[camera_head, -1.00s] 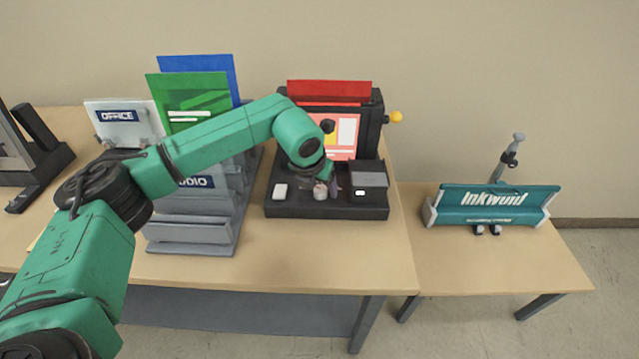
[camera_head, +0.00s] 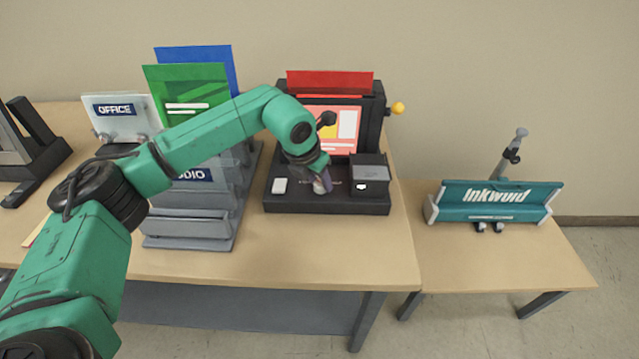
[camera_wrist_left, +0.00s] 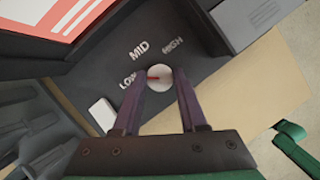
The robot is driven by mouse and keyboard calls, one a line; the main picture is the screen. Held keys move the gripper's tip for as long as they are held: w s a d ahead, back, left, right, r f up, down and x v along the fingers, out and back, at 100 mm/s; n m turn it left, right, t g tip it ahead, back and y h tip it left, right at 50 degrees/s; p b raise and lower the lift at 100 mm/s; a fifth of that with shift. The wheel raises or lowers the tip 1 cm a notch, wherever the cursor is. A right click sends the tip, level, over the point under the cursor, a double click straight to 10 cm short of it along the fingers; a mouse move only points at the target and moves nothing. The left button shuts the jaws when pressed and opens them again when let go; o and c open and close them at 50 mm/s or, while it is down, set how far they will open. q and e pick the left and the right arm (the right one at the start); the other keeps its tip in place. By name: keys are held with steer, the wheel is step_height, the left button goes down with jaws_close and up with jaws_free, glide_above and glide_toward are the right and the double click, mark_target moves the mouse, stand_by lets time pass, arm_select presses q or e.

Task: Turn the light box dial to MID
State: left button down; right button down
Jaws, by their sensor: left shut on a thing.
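The light box (camera_head: 340,203) is a black unit on the table, with a small pale round dial (camera_head: 319,188) on its low front panel. In the left wrist view the dial (camera_wrist_left: 160,84) has a red pointer aimed left, toward the LOW label (camera_wrist_left: 128,80). The MID label (camera_wrist_left: 139,50) is up and left of the dial, and HIGH (camera_wrist_left: 173,46) is up and right. My left gripper (camera_wrist_left: 160,72) is shut on the dial, one purple finger on each side. In the head view this gripper (camera_head: 322,179) partly covers the dial. My right gripper is out of view.
A grey rack (camera_head: 190,225) with green and blue sheets stands to the left. A teal Inkwuld unit (camera_head: 497,205) is on the lower right table.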

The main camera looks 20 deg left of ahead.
arm_select(q)
steer(key=shift+a+f+m+h+b, duration=0.15)
steer(key=shift+m+h+b, duration=0.3)
steer(key=shift+m, duration=0.35)
steer(key=m+b, duration=0.1)
steer(key=m, duration=0.1)
steer(key=shift+w+m+g+h, duration=0.1)
steer(key=shift+m+g+h, duration=0.25)
steer(key=shift+m+g, duration=0.05)
steer(key=m, duration=0.2)
steer(key=m+g+h, duration=0.1)
steer(key=m, duration=0.2)
steer(key=shift+w+r+g, duration=0.1)
steer(key=shift+r+g, duration=0.1)
steer(key=shift+g, duration=0.1)
steer(key=shift+c, duration=2.2)
jaws_free()
steer(key=shift+a+r, duration=0.1)
steer(key=b+v, duration=0.1)
steer(key=v, duration=1.3)
steer(key=shift+a, duration=0.15)
